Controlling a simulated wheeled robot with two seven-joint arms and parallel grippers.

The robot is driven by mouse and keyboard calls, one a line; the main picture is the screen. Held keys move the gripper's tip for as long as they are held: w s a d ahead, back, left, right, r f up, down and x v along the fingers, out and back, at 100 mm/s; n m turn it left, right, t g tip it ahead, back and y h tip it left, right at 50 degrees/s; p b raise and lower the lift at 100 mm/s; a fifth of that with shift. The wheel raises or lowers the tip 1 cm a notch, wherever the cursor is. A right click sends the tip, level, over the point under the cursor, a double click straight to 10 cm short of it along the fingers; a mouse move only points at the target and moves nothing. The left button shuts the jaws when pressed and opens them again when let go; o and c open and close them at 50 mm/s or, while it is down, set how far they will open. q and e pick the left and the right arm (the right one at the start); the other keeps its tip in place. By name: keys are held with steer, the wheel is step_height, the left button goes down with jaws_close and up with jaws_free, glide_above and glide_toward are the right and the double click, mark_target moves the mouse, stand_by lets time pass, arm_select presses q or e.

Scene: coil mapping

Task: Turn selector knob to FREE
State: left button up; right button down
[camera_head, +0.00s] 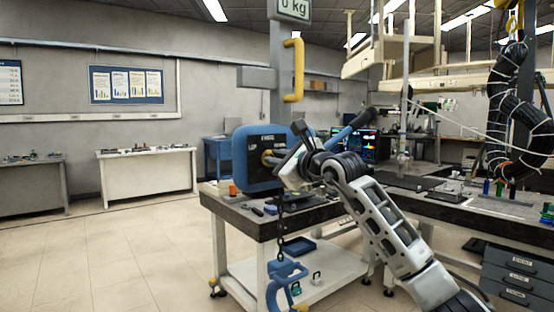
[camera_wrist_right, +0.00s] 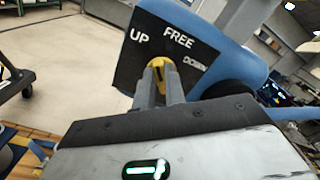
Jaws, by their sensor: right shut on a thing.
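The blue hoist body (camera_head: 240,160) hangs at the middle of the head view, with a dark panel lettered UP, FREE and DOWN; the panel (camera_wrist_right: 140,60) fills the upper middle of the right wrist view. The yellow selector knob (camera_wrist_right: 158,66) sits at the panel's centre, below the word FREE; it also shows in the head view (camera_head: 266,157). My right gripper (camera_wrist_right: 161,78) is shut on the knob, its two grey fingers on either side. The fingers hide part of the knob, so I cannot clearly tell where it points. My left gripper is not in view.
A yellow handle (camera_head: 293,70) and a "0 kg" display (camera_head: 292,9) are above the hoist. A chain with a blue hook (camera_head: 287,272) hangs below. A dark-topped workbench (camera_head: 262,228) stands close beneath and behind.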

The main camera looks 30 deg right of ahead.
arm_select(q)
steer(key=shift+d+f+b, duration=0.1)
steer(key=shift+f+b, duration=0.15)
steer(key=shift+b, duration=0.55)
arm_select(e)
steer(key=shift+d+m, duration=0.2)
steer(key=shift+m, duration=3.5)
steer(key=c, duration=1.5)
jaws_free()
steer(key=shift+o, duration=0.2)
